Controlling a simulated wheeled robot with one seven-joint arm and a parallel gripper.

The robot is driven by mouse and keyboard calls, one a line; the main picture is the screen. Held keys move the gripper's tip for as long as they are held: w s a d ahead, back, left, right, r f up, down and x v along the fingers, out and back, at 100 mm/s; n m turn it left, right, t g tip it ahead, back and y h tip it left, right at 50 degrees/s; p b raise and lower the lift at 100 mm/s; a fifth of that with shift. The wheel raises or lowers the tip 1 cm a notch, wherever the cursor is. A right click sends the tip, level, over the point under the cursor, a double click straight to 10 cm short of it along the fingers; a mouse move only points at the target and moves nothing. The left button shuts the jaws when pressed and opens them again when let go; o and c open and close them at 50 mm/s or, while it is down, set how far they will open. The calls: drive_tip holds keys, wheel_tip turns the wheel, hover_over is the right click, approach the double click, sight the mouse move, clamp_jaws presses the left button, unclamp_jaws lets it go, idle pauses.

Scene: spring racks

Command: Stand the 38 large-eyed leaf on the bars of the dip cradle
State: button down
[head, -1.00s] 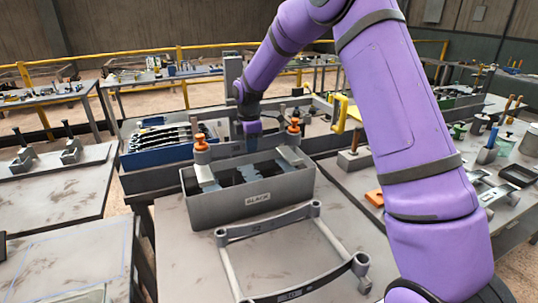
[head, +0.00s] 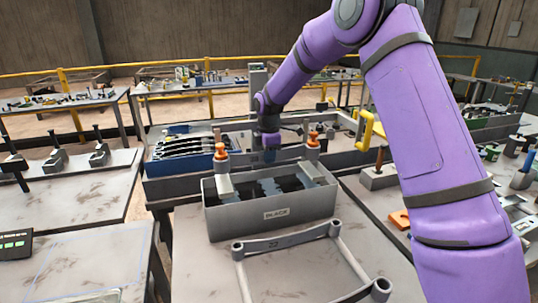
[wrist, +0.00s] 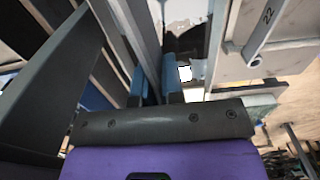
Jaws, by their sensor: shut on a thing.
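In the wrist view, my gripper (wrist: 155,84) is shut on a long grey strip (wrist: 141,38), seen nearly edge-on, which looks like a leaf. Its eyes and any number on it cannot be made out. The grey tank marked BLACK (head: 236,220) stands on the front bench. Two posts with orange tops (head: 221,151) rise at its ends, apparently part of the dip cradle; its bars are not clearly seen. Several dark leaves (head: 186,143) lie in a blue rack at the back left.
An open frame (head: 284,239) marked 22 lies on the bench in front of the tank. A yellow handle (head: 366,130) stands right of the tank. Benches with tools lie on both sides. A dark slab (wrist: 50,65) fills the wrist view's left.

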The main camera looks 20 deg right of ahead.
drive_tip(key=shift+f, duration=2.45)
drive_tip(key=c, duration=1.2)
unclamp_jaws()
drive_tip(key=o, duration=0.5)
drive_tip(key=shift+f, duration=0.15)
drive_tip(key=shift+r, duration=3.6)
